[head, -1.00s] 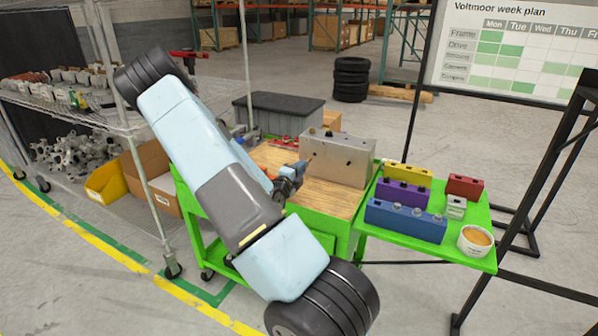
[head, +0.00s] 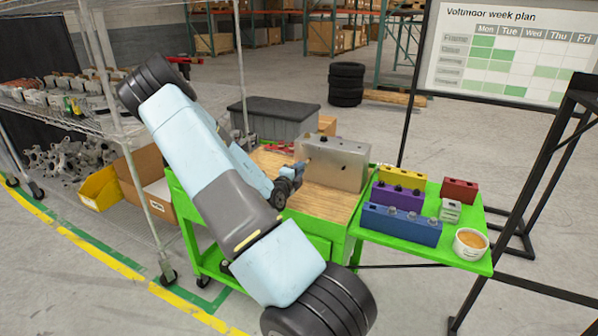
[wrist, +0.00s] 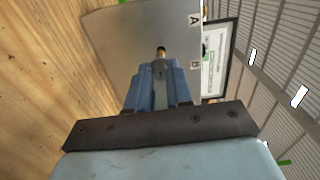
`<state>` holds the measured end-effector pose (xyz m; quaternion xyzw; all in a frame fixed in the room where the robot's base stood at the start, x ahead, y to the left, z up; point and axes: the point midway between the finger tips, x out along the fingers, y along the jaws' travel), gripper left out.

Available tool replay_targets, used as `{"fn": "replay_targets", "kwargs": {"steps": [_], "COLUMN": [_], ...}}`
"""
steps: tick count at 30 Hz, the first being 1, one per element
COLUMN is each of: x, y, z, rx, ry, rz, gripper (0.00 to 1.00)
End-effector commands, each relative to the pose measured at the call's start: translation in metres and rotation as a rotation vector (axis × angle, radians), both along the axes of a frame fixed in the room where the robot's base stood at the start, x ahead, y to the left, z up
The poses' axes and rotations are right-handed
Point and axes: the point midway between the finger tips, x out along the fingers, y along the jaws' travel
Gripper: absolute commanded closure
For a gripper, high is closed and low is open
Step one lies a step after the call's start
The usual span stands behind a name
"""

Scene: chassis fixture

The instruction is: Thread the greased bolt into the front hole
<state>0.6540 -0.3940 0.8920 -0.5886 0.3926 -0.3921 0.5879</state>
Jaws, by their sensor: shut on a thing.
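My gripper (wrist: 155,88) has blue fingers shut on a small bolt (wrist: 160,66) in the wrist view. The bolt's tip looks brownish and points at the face of the metal chassis block (wrist: 125,40), which carries the letters A and B. Whether the tip touches the face or sits in a hole cannot be told, and the front hole is not clearly seen. In the head view, my gripper (head: 298,171) is just left of the grey block (head: 340,165) on the wooden bench top, and the bolt is too small to make out well.
A green side shelf (head: 440,258) right of the wooden bench top (head: 325,204) holds blue (head: 402,225), purple (head: 397,196), yellow (head: 403,178) and red (head: 460,190) blocks and a white tub (head: 470,244). A wire shelf (head: 75,112) stands at left. Bare wood lies before the block.

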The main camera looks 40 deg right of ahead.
Motion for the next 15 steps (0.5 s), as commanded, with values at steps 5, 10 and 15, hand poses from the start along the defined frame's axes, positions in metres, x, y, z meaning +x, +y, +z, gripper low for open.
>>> {"fn": "replay_targets", "kwargs": {"steps": [5,10,15], "x": [0.0007,0.0007,0.0018], "y": [0.0003,-0.0006,-0.0043], "z": [0.0010,0.0010,0.0011], "rx": [-0.001,-0.001,0.000], "ry": [-0.001,-0.001,-0.002], "rz": [0.000,0.000,-0.001], "gripper": [1.00,1.00,1.00]}}
